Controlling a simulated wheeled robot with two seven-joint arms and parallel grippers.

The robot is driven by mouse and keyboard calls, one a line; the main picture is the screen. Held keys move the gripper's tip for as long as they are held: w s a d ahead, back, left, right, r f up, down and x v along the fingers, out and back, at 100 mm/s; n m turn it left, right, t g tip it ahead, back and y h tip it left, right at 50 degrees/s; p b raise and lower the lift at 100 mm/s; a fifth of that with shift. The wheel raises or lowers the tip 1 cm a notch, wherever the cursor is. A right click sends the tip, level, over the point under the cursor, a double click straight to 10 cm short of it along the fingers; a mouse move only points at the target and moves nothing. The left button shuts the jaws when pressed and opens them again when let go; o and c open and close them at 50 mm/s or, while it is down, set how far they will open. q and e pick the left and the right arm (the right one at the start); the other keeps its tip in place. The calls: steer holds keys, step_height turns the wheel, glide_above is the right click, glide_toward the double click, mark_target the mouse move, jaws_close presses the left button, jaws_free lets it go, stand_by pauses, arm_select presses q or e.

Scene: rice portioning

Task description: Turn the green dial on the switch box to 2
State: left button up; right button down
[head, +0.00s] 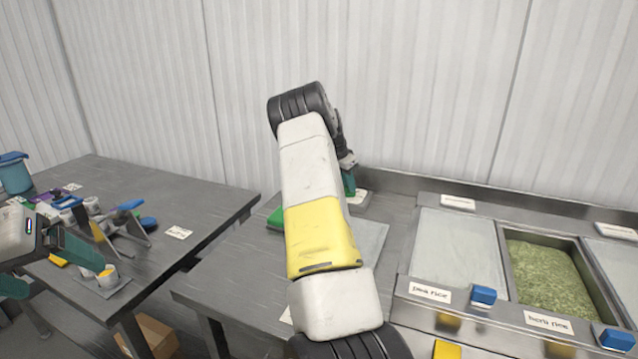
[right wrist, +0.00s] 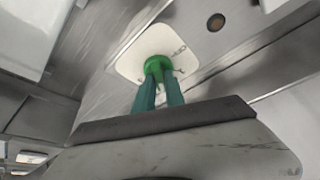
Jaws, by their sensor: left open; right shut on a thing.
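The switch box shows as a pale plate (right wrist: 132,57) with a round green dial (right wrist: 157,66) in the right wrist view. Small marks around the dial are too small to read, so I cannot tell its setting. My right gripper (right wrist: 159,84) is shut on the green dial, one teal finger on each side. In the head view my right gripper (head: 349,184) points down at the pale box (head: 361,199) at the back of the middle table, and my arm hides much of it. My left gripper (head: 88,258) is open at the left, by the cluttered table.
The left table (head: 175,185) holds several tools, cups and a card (head: 178,232). A green thing (head: 274,218) is partly behind my right arm. At right stand the pea rice bin with its lid (head: 455,250) and an open bin of herb rice (head: 548,280). A cardboard box (head: 155,335) is below.

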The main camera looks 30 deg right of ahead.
steer(key=c, duration=1.4)
jaws_free()
steer(key=v, duration=0.8)
